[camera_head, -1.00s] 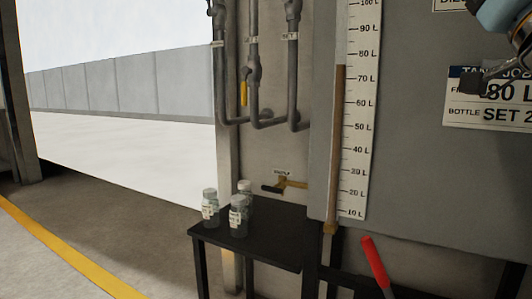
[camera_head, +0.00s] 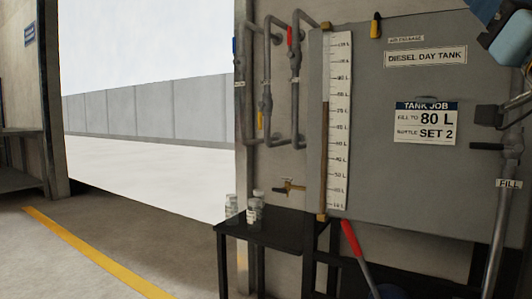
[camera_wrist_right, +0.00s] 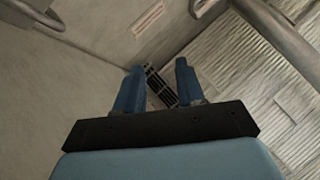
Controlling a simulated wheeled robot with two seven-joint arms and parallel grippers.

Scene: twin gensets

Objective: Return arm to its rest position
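My right arm (camera_head: 510,35) comes in at the top right edge of the head view, in front of the day tank. In the right wrist view my right gripper (camera_wrist_right: 159,66) has its two blue fingers apart with nothing held between them. Its fingertips point up the picture, and a dark slatted thing (camera_wrist_right: 160,87) shows behind the gap. My left gripper is not in view.
The grey diesel day tank (camera_head: 385,185) carries a level scale (camera_head: 340,130) and a job card (camera_head: 426,123). Small bottles (camera_head: 256,208) stand on a black table (camera_head: 262,236). A red-handled lever (camera_head: 352,243) rises below the tank. Open floor (camera_head: 120,240) lies left.

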